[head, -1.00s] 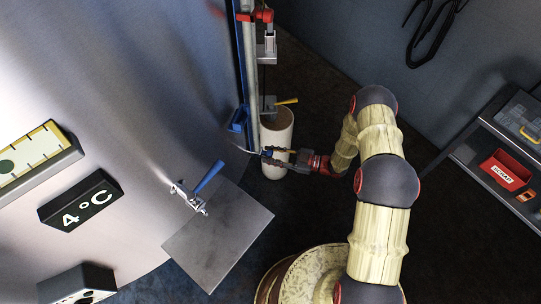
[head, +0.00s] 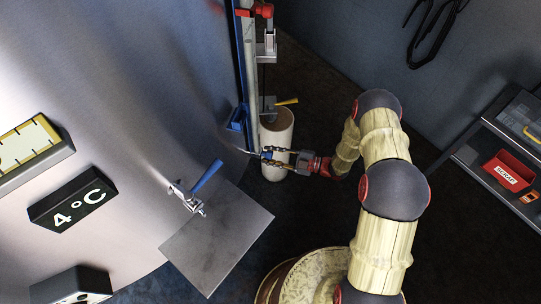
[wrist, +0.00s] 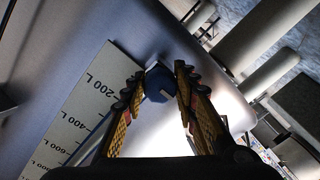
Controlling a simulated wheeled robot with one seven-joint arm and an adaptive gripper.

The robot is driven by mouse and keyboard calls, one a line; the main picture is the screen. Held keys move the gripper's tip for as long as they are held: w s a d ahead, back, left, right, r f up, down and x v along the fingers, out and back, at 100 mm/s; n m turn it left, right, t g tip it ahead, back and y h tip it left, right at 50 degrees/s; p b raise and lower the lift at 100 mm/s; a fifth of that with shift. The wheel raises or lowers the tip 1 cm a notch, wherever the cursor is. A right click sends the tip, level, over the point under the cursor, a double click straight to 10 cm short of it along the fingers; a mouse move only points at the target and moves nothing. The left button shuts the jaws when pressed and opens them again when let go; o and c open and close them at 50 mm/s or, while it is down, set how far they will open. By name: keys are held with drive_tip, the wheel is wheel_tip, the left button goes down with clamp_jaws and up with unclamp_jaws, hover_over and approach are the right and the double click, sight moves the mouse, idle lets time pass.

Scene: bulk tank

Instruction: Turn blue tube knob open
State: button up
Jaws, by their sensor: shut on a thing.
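The blue knob (wrist: 158,84) sits between my two fingertips in the wrist view, beside the lower end of a litre scale. My gripper (wrist: 157,90) is shut on it, with a finger touching each side. In the head view my gripper (head: 272,157) reaches left to the foot of the upright blue-edged gauge on the tank wall. There the knob is mostly hidden by the fingers, with only a little blue showing.
A blue-handled tap (head: 205,178) stands above a grey plate (head: 225,245) on the tank. A white cylinder (head: 277,130) stands behind my gripper. A shelf with a red SCRAP bin (head: 508,170) is at the right. Dark floor lies between.

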idle(0.4)
drive_tip(key=o, duration=1.2)
drive_tip(key=shift+c, duration=0.2)
drive_tip(key=v, duration=1.2)
